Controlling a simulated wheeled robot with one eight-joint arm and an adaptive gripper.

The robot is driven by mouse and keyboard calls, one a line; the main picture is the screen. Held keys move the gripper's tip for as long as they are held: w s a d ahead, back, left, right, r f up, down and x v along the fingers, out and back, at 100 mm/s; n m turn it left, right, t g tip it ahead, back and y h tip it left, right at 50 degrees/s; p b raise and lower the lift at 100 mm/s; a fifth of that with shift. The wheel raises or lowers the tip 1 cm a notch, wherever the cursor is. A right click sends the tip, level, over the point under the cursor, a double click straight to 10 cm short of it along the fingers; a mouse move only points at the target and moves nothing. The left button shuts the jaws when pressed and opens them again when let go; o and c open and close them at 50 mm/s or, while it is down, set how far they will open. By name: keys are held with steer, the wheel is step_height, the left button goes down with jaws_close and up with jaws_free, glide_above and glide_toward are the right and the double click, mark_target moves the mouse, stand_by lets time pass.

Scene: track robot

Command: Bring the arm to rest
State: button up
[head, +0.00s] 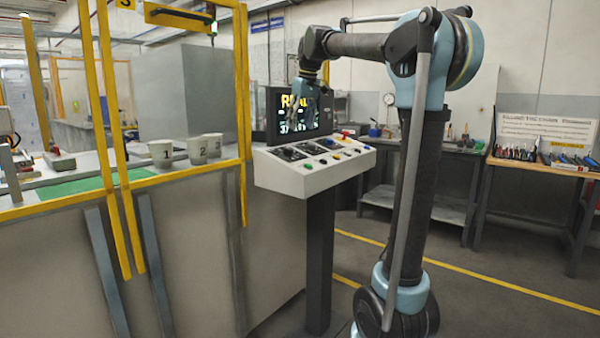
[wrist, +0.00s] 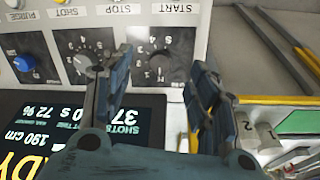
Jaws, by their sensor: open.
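My arm (head: 365,45) reaches up and over to the left, bent at the elbow, with its end hanging in front of the console's screen. My gripper (head: 303,118) points down above the console panel (head: 352,166). In the wrist view my gripper (wrist: 150,72) has its two dark fingers spread apart with nothing between them. Two black dials, a left dial (wrist: 78,66) and a right dial (wrist: 160,66), show beyond the fingers. Whether the fingertips touch the panel cannot be told.
The lit screen (wrist: 90,128) is close to the gripper. Left of the console, white numbered cups (head: 161,153) stand on a counter behind yellow posts (head: 243,90). A workbench (head: 540,168) with tools stands at the right. The floor between is clear.

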steer(key=s+d+f+m+h, duration=0.1)
steer(key=s+d+f+m, duration=0.1)
steer(key=s+d+f, duration=0.6)
steer(key=s+d+f+m, duration=0.2)
steer(key=s+d+f, duration=0.3)
steer(key=s+f, duration=0.45)
steer(key=s+d+f+m, duration=0.1)
steer(key=s+d+f, duration=0.2)
steer(key=s+f, duration=0.6)
steer(key=s+d+f+m, duration=0.2)
steer(key=s+d+f, duration=0.2)
steer(key=s+f, duration=0.5)
step_height(320, 180, down, 4)
steer(key=shift+s+f+h, duration=0.2)
steer(key=shift+s+h, duration=0.2)
